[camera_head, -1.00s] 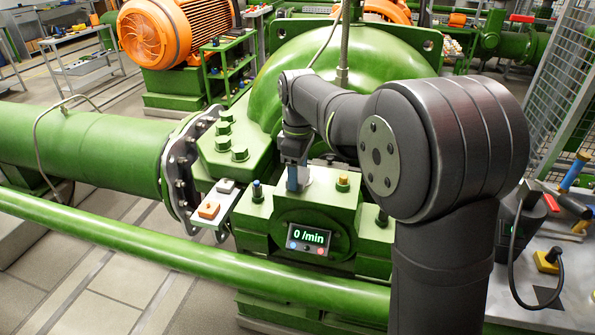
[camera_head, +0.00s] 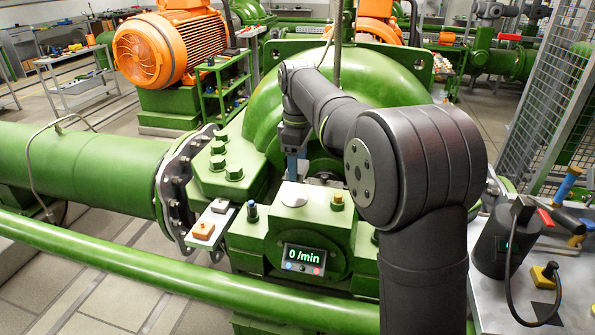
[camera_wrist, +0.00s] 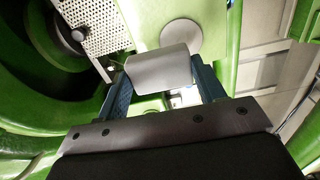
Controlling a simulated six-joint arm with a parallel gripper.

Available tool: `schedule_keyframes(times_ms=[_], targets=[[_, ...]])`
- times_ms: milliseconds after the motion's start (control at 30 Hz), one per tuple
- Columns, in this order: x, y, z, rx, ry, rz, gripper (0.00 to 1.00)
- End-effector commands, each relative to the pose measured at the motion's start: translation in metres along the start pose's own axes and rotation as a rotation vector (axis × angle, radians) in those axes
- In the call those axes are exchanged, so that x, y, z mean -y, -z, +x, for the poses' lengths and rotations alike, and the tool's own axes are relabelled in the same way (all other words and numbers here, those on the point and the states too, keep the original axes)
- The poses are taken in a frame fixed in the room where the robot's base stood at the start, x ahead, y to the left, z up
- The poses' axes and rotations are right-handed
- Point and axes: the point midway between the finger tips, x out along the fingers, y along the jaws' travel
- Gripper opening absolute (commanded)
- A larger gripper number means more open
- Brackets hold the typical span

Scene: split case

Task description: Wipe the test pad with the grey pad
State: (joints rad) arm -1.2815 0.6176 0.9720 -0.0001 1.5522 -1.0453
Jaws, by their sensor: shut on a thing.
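The grey pad (camera_wrist: 158,68) is a smooth block held between the blue fingers of my gripper (camera_wrist: 162,88) in the wrist view. In the head view my gripper (camera_head: 292,168) points down just behind the test pad, and the pad in it is mostly hidden. The test pad, a pale round disc (camera_head: 293,194), lies on top of the green housing block. It also shows in the wrist view (camera_wrist: 181,40), partly overlapped by the grey pad's edge. I cannot tell whether the two touch.
A small side shelf left of the block bears an orange pad (camera_head: 203,230) and a whitish pad (camera_head: 220,206). A display (camera_head: 304,259) reads 0 /min. A perforated plate (camera_wrist: 95,24) is near the fingers.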

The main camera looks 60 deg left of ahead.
Motion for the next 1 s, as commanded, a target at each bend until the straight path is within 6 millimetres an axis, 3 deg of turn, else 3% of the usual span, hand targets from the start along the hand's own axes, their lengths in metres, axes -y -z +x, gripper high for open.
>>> schedule_keyframes(times_ms=[333, 767, 867, 1000], targets=[[0.000, 0.000, -0.029, -0.001, -0.001, 0.000, 0.44], [-0.002, -0.004, -0.030, 0.000, 0.000, 0.012, 0.44], [-0.012, -0.018, -0.029, 0.000, 0.000, 0.061, 0.44], [-0.039, -0.062, -0.024, 0.001, 0.001, 0.206, 0.44]])
